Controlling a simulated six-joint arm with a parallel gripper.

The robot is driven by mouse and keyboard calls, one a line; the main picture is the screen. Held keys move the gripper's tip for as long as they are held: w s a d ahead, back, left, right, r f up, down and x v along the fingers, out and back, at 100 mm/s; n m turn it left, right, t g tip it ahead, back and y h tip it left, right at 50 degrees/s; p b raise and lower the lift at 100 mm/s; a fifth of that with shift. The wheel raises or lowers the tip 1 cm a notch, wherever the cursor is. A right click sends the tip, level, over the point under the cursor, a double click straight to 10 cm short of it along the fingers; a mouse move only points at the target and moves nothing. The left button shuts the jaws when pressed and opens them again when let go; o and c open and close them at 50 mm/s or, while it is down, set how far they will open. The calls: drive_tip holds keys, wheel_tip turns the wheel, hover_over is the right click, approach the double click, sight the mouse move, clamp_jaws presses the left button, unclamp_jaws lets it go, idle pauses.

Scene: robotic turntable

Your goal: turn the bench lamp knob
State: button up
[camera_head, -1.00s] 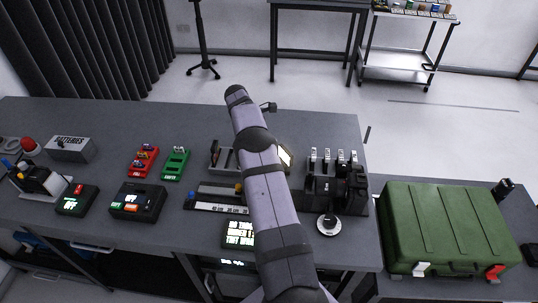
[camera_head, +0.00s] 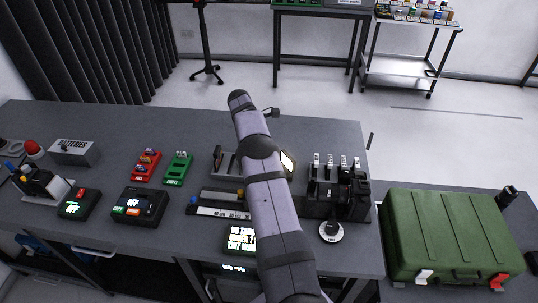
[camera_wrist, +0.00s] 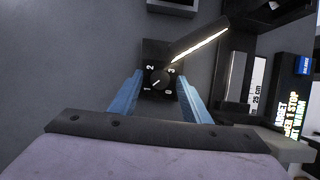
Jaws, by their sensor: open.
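The bench lamp knob (camera_wrist: 161,84) is a small dark round knob with a light pointer line, on a dark base marked 0, 1, 2 and 3 in the wrist view. The line points to the lower left, toward the 1. My gripper (camera_wrist: 160,92) is open, with one blue finger on each side of the knob; I cannot tell whether they touch it. The lamp's lit strip (camera_wrist: 203,44) glows above and to the right. In the head view the lit lamp (camera_head: 288,162) shows partly behind my arm, which hides the knob and my fingers.
A lit text screen (camera_head: 241,238) and a round dial (camera_head: 331,231) stand near the bench front. A dark device with several levers (camera_head: 338,188) is right of my arm. A green case (camera_head: 450,235) lies farther right. The far bench surface is mostly clear.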

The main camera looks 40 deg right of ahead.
drive_tip(key=v, duration=0.7)
idle(0.6)
